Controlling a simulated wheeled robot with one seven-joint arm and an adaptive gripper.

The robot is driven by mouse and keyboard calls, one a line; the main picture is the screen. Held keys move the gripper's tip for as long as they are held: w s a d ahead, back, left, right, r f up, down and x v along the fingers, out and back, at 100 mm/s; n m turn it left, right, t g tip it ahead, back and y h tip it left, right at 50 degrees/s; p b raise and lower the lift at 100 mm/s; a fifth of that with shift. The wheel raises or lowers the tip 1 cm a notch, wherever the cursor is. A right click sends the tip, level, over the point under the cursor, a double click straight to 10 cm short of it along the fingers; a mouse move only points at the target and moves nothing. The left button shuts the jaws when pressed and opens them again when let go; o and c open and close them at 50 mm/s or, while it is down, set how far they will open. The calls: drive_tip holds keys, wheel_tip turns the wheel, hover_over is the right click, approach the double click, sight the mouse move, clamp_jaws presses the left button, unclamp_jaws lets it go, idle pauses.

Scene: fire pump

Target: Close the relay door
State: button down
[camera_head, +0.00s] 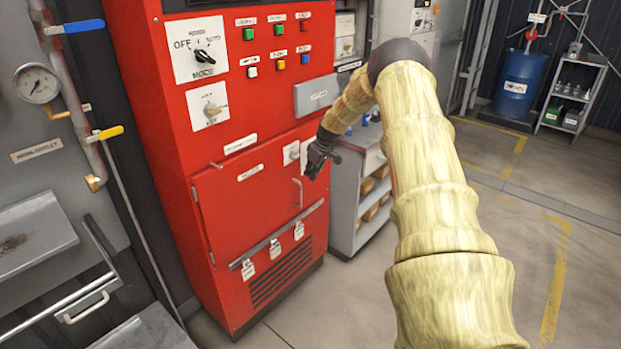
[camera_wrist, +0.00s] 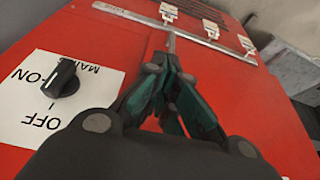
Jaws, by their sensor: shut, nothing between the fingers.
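The red cabinet's lower door (camera_head: 245,205) has a label near its top edge and a pale vertical handle (camera_head: 298,192) near its right side. It looks flush or nearly flush; I cannot tell whether a small gap remains. I see no label naming it as the relay door. My gripper (camera_head: 314,172) is shut and empty in front of the cabinet's right side, close to the handle. In the wrist view my shut fingers (camera_wrist: 168,70) point across the red front (camera_wrist: 245,85); contact cannot be told. The fingers hide part of the handle there.
A black MAINS ON/OFF knob (camera_wrist: 62,78) sits beside my gripper. A rail (camera_head: 275,234) with hanging tags crosses the cabinet low down. A grey shelf unit (camera_head: 350,205) stands close on the right. The floor (camera_head: 500,250) farther right is open.

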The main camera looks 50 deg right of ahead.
drive_tip(key=v, duration=0.6)
drive_tip(key=shift+s+r+b, duration=0.25)
drive_tip(key=shift+s+b, duration=0.1)
drive_tip(key=a+f+g, duration=0.1)
drive_tip(key=a+f, duration=1.2)
drive_tip(key=a, duration=0.4)
drive_tip(key=s+a+f+g, duration=0.1)
drive_tip(key=s+a+f, duration=0.7)
drive_tip(key=a, duration=0.4)
drive_tip(key=s+a+f, duration=0.8)
drive_tip(key=s+a, duration=0.1)
drive_tip(key=a, duration=0.3)
drive_tip(key=s+a+f, duration=0.1)
drive_tip(key=s+a, duration=0.4)
drive_tip(key=s, duration=0.5)
drive_tip(key=s+a+g, duration=0.1)
drive_tip(key=s+a, duration=0.5)
drive_tip(key=s, duration=0.3)
drive_tip(key=s+a+f+m+g, duration=0.1)
drive_tip(key=s+a, duration=0.4)
drive_tip(key=s, duration=0.5)
drive_tip(key=shift+s+a+f, duration=0.25)
drive_tip(key=shift+s+f, duration=0.05)
drive_tip(key=shift+f, duration=0.05)
